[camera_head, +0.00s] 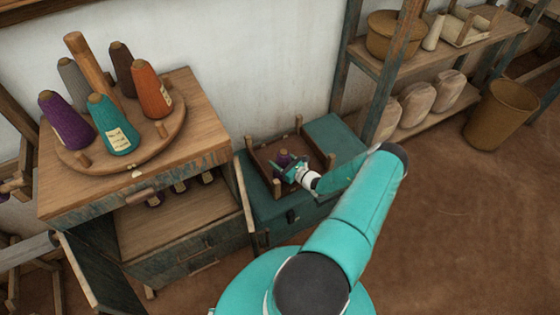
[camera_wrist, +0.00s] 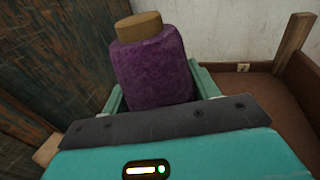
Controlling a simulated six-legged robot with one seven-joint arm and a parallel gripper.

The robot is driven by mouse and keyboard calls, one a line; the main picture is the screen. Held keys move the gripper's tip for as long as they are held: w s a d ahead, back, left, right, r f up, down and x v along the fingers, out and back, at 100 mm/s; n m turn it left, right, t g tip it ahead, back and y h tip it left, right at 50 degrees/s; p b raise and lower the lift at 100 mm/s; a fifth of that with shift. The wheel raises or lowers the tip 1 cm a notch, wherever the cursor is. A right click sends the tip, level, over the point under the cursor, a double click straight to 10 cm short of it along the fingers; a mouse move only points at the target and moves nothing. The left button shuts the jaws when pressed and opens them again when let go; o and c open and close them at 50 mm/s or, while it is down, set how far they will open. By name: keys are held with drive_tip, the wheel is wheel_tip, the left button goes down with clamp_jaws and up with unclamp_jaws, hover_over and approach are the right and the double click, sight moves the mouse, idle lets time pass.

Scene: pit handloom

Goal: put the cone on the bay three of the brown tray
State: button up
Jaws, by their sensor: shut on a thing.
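My gripper (camera_head: 294,171) is shut on a purple cone (camera_wrist: 155,70) with a tan top, which stands nearly upright between the fingers in the wrist view. In the head view only a small part of this cone (camera_head: 283,158) shows, over the brown tray (camera_head: 262,167). The tray has wooden corner posts and sits on a teal chest. Its floor and wall also show in the wrist view (camera_wrist: 265,95), behind and right of the cone. The bay divisions are largely hidden, and I cannot tell whether the cone touches the tray floor.
A wooden cabinet (camera_head: 190,110) stands left of the tray, with a round stand (camera_head: 160,140) holding several coloured cones. The teal chest (camera_head: 335,140) has free top to the tray's right. A shelf with a basket (camera_head: 393,36) and wrapped bundles stands at the back right.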

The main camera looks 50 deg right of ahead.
drive_tip(key=shift+f, duration=0.35)
drive_tip(key=o, duration=1.1)
drive_tip(key=shift+f, duration=0.1)
drive_tip(key=s, duration=1.2)
drive_tip(key=shift+r, duration=0.4)
